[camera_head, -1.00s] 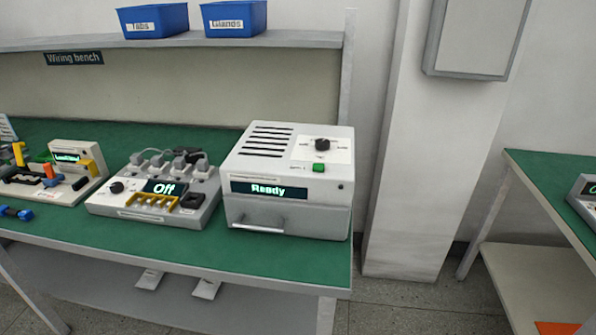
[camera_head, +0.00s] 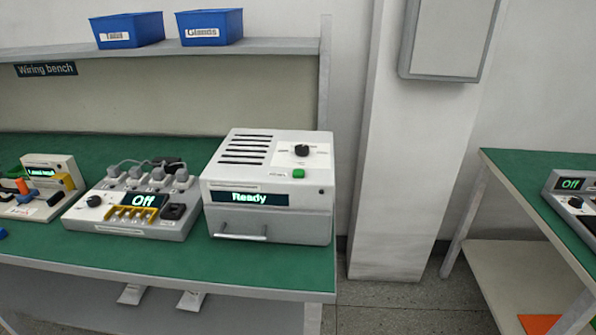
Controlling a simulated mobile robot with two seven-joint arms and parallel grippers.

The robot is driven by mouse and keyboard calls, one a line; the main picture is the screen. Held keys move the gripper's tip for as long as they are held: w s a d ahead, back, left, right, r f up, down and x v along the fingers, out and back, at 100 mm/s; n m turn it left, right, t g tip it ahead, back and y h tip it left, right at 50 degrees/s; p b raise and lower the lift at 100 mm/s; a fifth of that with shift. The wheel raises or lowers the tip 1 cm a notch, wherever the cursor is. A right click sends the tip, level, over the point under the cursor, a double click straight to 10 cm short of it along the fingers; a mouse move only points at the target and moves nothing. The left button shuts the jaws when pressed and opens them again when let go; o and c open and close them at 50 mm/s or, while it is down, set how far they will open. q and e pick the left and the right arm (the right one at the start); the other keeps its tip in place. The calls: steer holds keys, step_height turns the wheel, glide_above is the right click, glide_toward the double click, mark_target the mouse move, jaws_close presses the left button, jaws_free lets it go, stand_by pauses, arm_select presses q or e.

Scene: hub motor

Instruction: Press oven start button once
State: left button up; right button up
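The oven (camera_head: 268,190) is a light grey box at the right end of the wiring bench. A bar handle (camera_head: 241,237) runs low on the closed front. Neither of my grippers is in view, and nothing touches the oven.
A grey unit (camera_head: 135,205) with a display reading "Off" stands left of the oven. Blue bins (camera_head: 210,28) sit on the shelf above. A wall pillar and a second green-topped bench (camera_head: 525,180) are to the right, with open floor between the benches.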

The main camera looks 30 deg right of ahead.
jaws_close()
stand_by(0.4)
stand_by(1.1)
